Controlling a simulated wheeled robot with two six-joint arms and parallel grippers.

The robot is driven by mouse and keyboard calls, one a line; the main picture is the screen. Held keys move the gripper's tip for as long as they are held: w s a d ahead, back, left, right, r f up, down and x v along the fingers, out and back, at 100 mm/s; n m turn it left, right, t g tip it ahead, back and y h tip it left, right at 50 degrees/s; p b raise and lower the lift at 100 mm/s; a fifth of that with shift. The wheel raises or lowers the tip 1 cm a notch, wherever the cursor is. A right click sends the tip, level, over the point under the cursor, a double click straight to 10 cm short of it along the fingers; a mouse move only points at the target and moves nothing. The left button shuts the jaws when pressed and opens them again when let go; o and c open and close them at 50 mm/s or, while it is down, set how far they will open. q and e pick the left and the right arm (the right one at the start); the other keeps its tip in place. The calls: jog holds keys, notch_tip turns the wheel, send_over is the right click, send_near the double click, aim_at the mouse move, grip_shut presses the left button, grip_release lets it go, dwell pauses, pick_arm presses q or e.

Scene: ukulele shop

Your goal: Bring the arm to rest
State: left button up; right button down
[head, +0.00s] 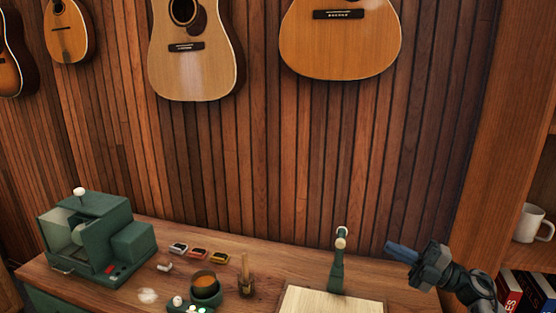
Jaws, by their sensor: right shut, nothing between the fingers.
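My right gripper (391,246) is at the lower right of the head view, with its arm coming in from the bottom right corner. Its bluish fingers point left and are shut with nothing between them. It appears above the right part of the wooden workbench (262,257), to the right of a green upright lever stand (337,271). I cannot tell the exact gap between them. My left gripper is not in view.
A green machine (128,247) stands at the bench's left. A bowl of orange-brown contents (204,284), a brush (246,277) and a pale board (310,301) lie toward the front. A shelf with a white mug (528,224) and books (509,291) is at right. Guitars (195,70) hang behind.

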jog(key=s+d+f+m+t+h, duration=0.3)
jog(key=s+f+m+h, duration=0.3)
jog(key=f+m+h, duration=0.6)
jog(key=s+d+f+m+t+h, duration=0.2)
jog(key=s+f+m+t+h, duration=0.3)
jog(key=m+h, duration=0.8)
jog(key=s+a+f+m+g+y, duration=0.1)
jog(key=s+a+f+g+y, duration=0.2)
jog(key=s, duration=0.6)
jog(key=s+a+f+m+g, duration=0.1)
jog(key=s+f+m+g, duration=0.1)
jog(key=s+f+g, duration=0.35)
jog(key=s+a+f+m+g+y, duration=0.15)
jog(key=s+g, duration=0.35)
jog(key=s, duration=0.7)
notch_tip(320, 180, down, 39)
jog(key=s+d+g+b, duration=0.1)
jog(key=d+b, duration=0.2)
jog(key=b, duration=0.3)
pick_arm(q)
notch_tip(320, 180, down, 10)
jog(key=b, duration=0.4)
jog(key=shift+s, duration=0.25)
pick_arm(e)
jog(key=s+f+g, duration=0.1)
jog(key=s+f, duration=1.6)
jog(key=f, duration=0.3)
jog(key=shift+s+d+f, duration=0.35)
jog(key=shift+s+d, duration=0.05)
